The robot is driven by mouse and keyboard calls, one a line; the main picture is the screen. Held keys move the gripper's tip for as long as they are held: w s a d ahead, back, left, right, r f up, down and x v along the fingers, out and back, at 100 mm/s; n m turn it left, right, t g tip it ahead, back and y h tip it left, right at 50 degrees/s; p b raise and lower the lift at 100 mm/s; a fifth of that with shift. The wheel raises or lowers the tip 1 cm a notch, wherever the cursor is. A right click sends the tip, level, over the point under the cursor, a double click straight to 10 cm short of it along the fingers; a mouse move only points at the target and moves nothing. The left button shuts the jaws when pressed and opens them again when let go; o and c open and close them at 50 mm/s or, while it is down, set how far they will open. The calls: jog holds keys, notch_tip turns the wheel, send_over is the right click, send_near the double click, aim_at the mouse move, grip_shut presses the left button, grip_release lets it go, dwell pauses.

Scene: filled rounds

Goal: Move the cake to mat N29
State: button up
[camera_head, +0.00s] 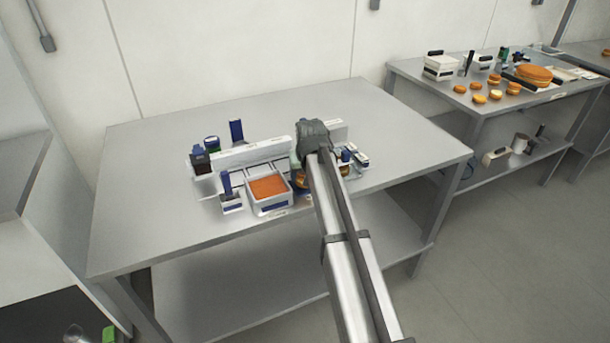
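My gripper (312,138) is over the middle of the near table, seen from behind my arm. Its fingertips are hidden, so I cannot tell if it holds anything. A brown-orange item (300,180) shows just left of my arm, mostly hidden, and I cannot tell if it is a cake. A large round orange-brown cake-like piece (534,73) lies on the right table, far from my gripper. No mat marked N29 can be read. A small white label (278,213) lies near the front of the near table, too small to read.
A white square container with orange filling (270,206) stands left of my arm. White blocks and blue-black items (203,160) crowd around it. The near table's left side (135,190) and back right are clear. Several small orange rounds (479,99) lie on the right table.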

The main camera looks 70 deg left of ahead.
jog(key=shift+f, duration=0.35)
jog(key=shift+f, duration=0.1)
jog(key=o, duration=0.7)
jog(key=shift+o, duration=0.2)
jog(key=v, duration=1.2)
